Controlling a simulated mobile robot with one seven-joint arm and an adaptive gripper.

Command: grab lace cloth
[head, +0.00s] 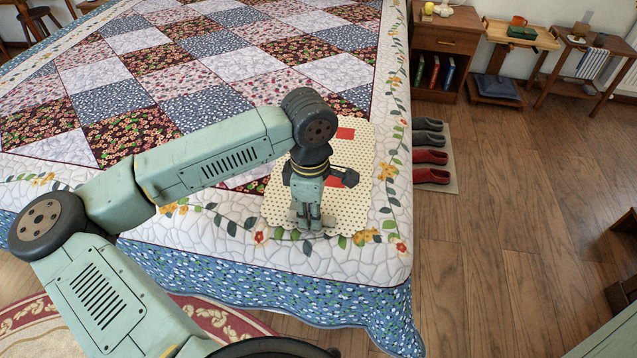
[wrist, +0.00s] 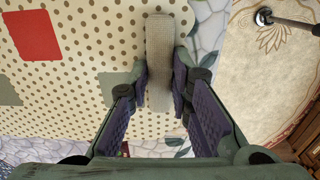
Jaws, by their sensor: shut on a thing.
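The lace cloth (wrist: 159,48) shows in the wrist view as a narrow, pale, woven-looking strip. It lies between the two fingers of my gripper (wrist: 160,88), whose pads press on it from both sides. The strip sticks out beyond the fingertips. In the head view my gripper (head: 309,222) points down over the near corner of the bed, and the cloth is mostly hidden there. Under it is a cream polka-dotted mat (head: 277,207) with red patches. I cannot tell whether the cloth still touches the mat.
The bed has a patchwork quilt (head: 215,110) with a floral border. To the right is open wooden floor (head: 510,230). Shoes (head: 430,157) stand on a small mat beside the bed. A nightstand (head: 445,45) and small side tables stand at the back right.

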